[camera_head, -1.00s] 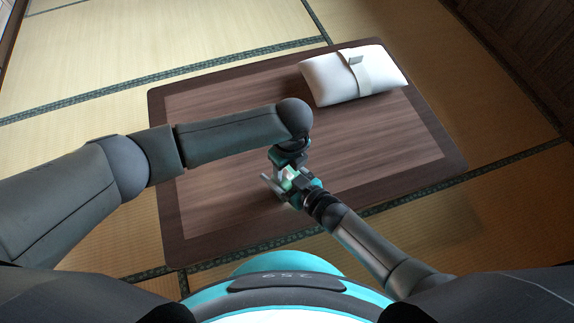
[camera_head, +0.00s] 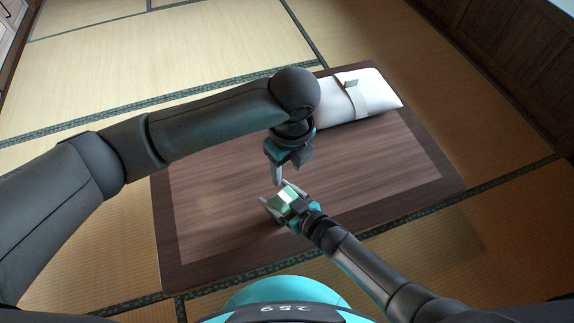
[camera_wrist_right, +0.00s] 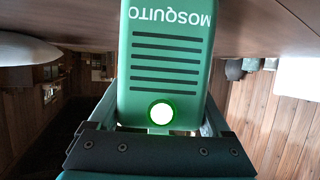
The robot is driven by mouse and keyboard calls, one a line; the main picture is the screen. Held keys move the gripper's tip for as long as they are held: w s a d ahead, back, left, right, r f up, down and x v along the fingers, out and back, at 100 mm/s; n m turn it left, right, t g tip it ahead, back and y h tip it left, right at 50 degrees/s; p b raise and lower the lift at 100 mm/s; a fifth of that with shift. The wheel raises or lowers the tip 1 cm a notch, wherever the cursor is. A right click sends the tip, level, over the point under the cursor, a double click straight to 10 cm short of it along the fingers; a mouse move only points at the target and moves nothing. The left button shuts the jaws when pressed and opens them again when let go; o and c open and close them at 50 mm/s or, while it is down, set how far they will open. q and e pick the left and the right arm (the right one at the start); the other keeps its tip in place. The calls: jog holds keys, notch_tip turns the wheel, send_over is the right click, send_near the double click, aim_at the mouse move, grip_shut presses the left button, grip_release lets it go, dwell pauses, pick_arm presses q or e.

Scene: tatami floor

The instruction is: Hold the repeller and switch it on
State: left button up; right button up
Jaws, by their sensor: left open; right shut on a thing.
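The mosquito repeller (camera_head: 287,199) is a small green box in the head view, held above the near part of the low wooden table. My right gripper (camera_head: 279,194) is shut on it. In the right wrist view the repeller (camera_wrist_right: 165,60) shows dark slots and upside-down "MOSQUITO" lettering. Its round button (camera_wrist_right: 161,113) glows white with a bright green rim. My left gripper (camera_head: 277,179) is open, pointing down just above and behind the repeller. It looks apart from it, though the exact gap is hard to judge.
The low brown table (camera_head: 215,240) lies on the tatami floor. A white pillow-like bundle (camera_head: 385,90) with a beige strap rests at its far right. The table's right part is clear. Wood-panelled walls stand at the far right.

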jog(key=o, duration=1.3)
